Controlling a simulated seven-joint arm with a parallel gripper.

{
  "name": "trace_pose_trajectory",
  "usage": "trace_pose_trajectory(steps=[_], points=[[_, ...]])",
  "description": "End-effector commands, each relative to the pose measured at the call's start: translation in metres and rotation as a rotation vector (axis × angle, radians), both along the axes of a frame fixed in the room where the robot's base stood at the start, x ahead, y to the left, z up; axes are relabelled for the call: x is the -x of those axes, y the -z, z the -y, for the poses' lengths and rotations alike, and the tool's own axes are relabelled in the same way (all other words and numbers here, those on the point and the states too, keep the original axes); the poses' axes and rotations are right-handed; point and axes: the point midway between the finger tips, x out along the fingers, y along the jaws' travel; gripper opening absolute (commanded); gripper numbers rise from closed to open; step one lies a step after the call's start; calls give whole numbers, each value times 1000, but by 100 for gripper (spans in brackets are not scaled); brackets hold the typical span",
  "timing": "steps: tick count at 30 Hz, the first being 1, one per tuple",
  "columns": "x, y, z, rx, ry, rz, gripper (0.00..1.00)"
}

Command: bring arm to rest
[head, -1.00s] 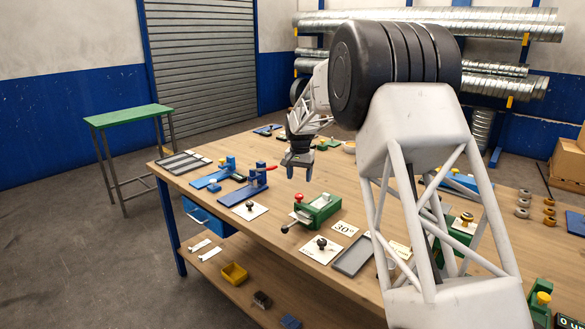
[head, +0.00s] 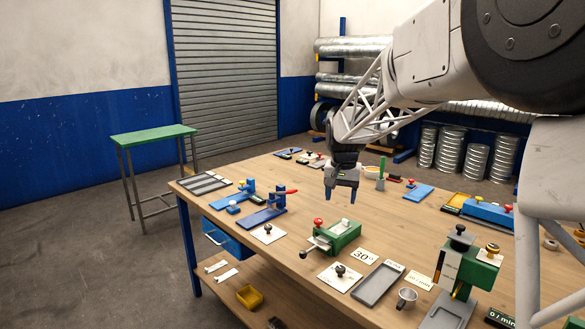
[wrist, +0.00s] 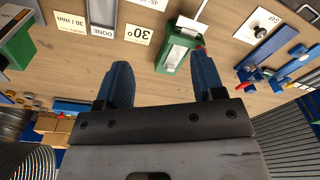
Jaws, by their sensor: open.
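My gripper (head: 341,197) hangs above the workbench (head: 290,280), near the middle of its far half in the head view. Its fingers point down and stand apart with nothing between them. In the wrist view my gripper (wrist: 165,85) shows two blue fingertips, spread wide, with bare wood between them. The green fixture with a red knob (head: 335,235) stands on the bench in front of and below my gripper, apart from it. It also shows beyond the fingertips in the wrist view (wrist: 180,48).
Blue fixtures (head: 263,215) stand at the left of the bench. A green side table (head: 152,135) stands apart at the left. Metal ducts (head: 476,160) stand behind the bench.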

Motion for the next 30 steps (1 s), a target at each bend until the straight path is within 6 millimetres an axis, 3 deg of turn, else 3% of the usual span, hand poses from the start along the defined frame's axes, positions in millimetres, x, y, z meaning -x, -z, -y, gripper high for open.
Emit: trace_pose_trajectory(steps=[12, 30], points=[[111, -29, 17, 7, -60, 41, 62], [272, -28, 35, 22, -146, 94, 62]])
